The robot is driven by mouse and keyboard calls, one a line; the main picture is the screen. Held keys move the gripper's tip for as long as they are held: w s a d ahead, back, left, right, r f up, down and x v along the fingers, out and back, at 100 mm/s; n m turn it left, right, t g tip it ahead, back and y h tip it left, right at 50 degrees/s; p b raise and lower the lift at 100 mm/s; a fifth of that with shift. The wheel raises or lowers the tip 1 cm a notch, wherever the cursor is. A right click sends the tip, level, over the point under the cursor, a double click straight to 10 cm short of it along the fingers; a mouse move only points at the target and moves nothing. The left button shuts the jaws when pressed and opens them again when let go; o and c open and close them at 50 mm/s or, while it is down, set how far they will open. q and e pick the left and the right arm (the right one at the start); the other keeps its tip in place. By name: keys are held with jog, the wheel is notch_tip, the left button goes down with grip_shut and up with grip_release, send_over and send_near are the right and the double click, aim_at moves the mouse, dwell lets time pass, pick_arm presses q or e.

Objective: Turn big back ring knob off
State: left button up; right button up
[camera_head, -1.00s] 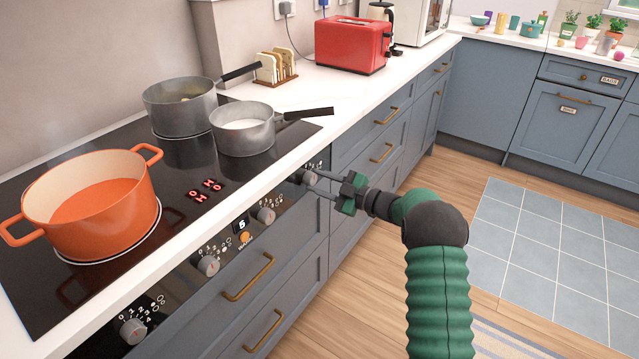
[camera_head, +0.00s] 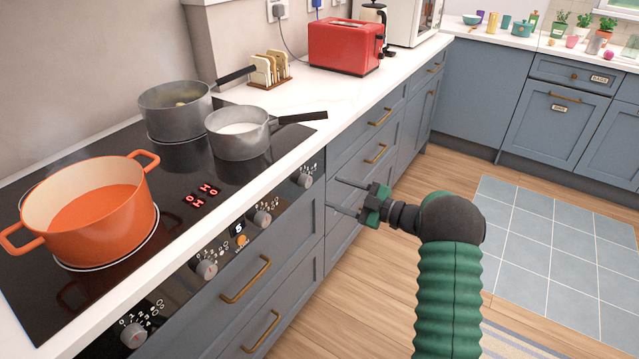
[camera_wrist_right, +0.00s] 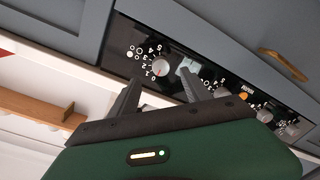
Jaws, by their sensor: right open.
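The hob's dark control panel carries a row of grey knobs: the one at the right end (camera_head: 305,180), the one beside it (camera_head: 262,218), one left of the display (camera_head: 206,268), and one at the left end (camera_head: 133,334). My right gripper (camera_head: 333,193) is open and empty, just in front of and right of the right-end knob, apart from it. In the right wrist view a knob (camera_wrist_right: 162,67) with a numbered scale shows beyond my two fingertips, with a red mark on its lower side. Small ring symbols beside the knobs are hard to read. My left gripper is not in view.
An orange pot (camera_head: 92,215) and two grey saucepans (camera_head: 176,112) (camera_head: 238,140) stand on the black hob (camera_head: 60,292). Red figures (camera_head: 202,196) glow on it. Brass drawer handles (camera_head: 246,279) stick out below the panel. The floor to the right is clear.

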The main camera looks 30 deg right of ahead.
jog(key=p+v, duration=0.1)
jog(key=v, duration=0.7)
jog(key=shift+s, duration=0.2)
jog(key=shift+d, duration=0.1)
